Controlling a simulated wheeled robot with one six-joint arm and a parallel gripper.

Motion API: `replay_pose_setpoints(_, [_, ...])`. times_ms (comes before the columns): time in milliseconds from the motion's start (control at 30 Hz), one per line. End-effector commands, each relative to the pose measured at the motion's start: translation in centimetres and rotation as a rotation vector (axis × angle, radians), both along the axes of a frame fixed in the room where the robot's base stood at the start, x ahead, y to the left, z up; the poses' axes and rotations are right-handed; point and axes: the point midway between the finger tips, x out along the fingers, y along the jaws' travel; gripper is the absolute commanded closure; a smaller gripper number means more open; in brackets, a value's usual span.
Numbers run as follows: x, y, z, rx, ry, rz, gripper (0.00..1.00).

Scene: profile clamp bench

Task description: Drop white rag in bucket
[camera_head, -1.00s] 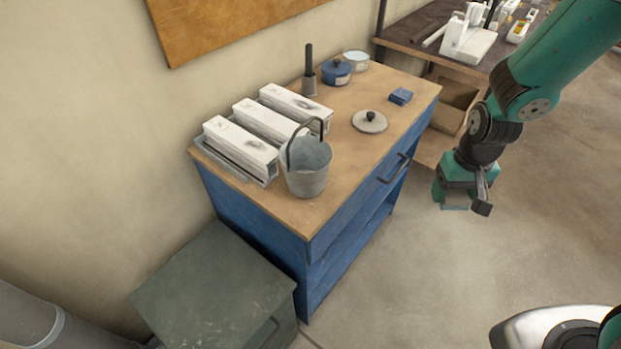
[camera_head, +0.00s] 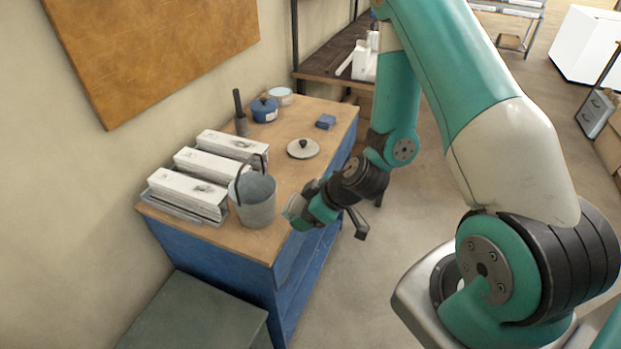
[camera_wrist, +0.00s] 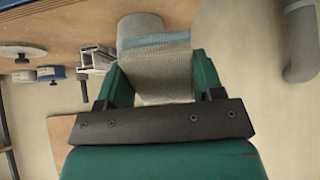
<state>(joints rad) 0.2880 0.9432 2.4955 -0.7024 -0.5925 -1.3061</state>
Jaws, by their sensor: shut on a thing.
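The bucket (camera_head: 256,207) is a grey pail with a raised dark handle, upright near the bench's front corner. It also shows in the wrist view, partly hidden behind the rag (camera_wrist: 140,25). The rag is not clear in the head view.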

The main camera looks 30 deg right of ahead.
Motion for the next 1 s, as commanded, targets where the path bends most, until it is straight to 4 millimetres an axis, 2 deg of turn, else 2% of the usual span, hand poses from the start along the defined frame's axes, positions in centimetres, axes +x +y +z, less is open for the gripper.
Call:
replay_pose_setpoints(200, [1.7, -1.9, 3.4, 0.150, -0.174, -0.031, 0.61])
replay_pose_setpoints(400, [2.6, -2.9, 4.4, 0.188, -0.240, -0.069, 0.61])
replay_pose_setpoints(567, [3.5, -2.2, 4.4, 0.188, -0.243, -0.065, 0.61])
replay_pose_setpoints(1000, [7.9, 1.1, 3.6, 0.189, -0.242, -0.064, 0.61])
